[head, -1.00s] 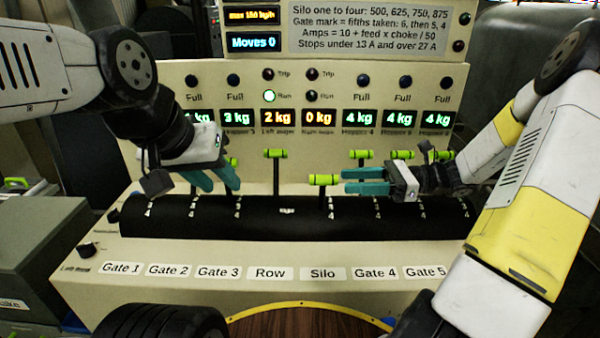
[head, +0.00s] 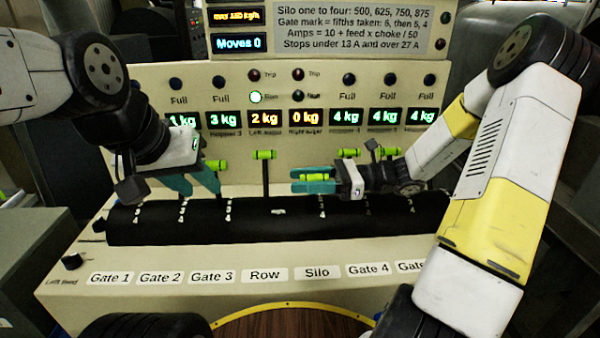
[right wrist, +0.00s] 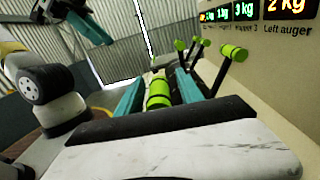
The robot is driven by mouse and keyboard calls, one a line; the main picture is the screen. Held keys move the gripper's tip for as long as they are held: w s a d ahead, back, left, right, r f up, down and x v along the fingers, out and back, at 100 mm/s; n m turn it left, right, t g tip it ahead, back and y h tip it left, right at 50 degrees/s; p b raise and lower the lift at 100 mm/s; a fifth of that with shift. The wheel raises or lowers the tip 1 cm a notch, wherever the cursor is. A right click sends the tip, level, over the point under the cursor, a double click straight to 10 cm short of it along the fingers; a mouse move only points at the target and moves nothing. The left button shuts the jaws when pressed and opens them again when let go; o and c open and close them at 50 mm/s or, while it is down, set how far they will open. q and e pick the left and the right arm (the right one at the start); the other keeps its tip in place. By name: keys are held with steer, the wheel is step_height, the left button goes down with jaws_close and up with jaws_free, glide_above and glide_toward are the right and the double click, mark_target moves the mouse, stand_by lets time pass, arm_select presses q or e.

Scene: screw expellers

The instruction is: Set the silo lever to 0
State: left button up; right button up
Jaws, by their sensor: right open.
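The silo lever's green handle (head: 312,177) is in line with the Silo label (head: 317,273), leaning toward me and lower than the row lever's green handle (head: 264,155). My right gripper (head: 310,181) reaches in from the right, its teal fingers on either side of the silo handle. In the right wrist view the silo handle (right wrist: 158,92) lies between the two spread fingers, with a gap visible. I cannot tell whether either finger touches it. My left gripper (head: 195,182) is open and empty in front of the gate levers at the left. The lever's mark is hidden.
A black drum (head: 250,227) with slots and white marks runs under the levers. Other green-handled levers stand close by, including one right of the silo lever (head: 348,153). Displays read "Moves 0", left auger 2 kg and right auger 0 kg. Below the drum is a clear label ledge.

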steer(key=shift+c, duration=0.4)
jaws_close()
stand_by(0.9)
